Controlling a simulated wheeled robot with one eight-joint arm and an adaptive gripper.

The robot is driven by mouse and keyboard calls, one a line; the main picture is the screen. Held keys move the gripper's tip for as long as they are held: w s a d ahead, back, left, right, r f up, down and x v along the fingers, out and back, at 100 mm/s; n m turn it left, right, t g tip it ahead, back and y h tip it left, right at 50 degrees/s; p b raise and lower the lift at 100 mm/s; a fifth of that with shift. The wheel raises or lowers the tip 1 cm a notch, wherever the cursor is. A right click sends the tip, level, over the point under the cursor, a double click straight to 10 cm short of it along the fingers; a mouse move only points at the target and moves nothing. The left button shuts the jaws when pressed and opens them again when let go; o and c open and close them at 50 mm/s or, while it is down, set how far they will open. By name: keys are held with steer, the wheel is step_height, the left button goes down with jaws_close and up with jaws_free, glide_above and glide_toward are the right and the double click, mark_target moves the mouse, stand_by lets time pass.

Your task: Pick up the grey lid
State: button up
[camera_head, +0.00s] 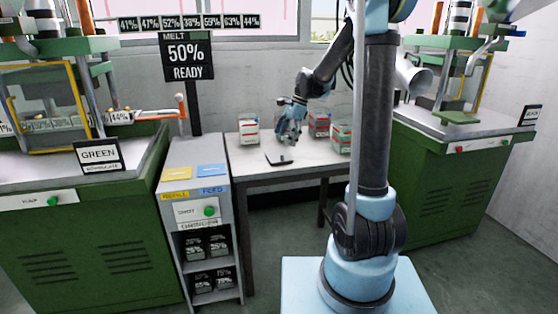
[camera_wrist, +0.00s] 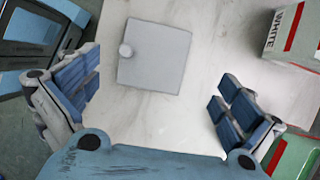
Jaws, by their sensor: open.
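The grey lid (camera_wrist: 160,58) is a flat square plate with a small round knob near its left edge. It lies flat on the white table top in the wrist view. In the head view it shows as a small dark plate (camera_head: 279,160) near the table's front edge. My gripper (camera_head: 289,132) is above the table, over or just behind the lid; the exact height is hard to tell. In the wrist view my gripper (camera_wrist: 158,100) has its two blue-padded fingers wide apart, with nothing between them. The lid is ahead of the fingers, apart from them.
A box marked WHITE (camera_wrist: 290,35) is near the right finger. A grey cabinet (camera_head: 186,155) adjoins the table's left.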

mark_target(277, 156)
steer(key=shift+s+x, duration=0.15)
steer(key=shift+x, duration=1.45)
steer(key=shift+s+x, duration=0.15)
steer(key=shift+x, duration=1.5)
steer(key=shift+d, duration=0.15)
steer(key=c, duration=1)
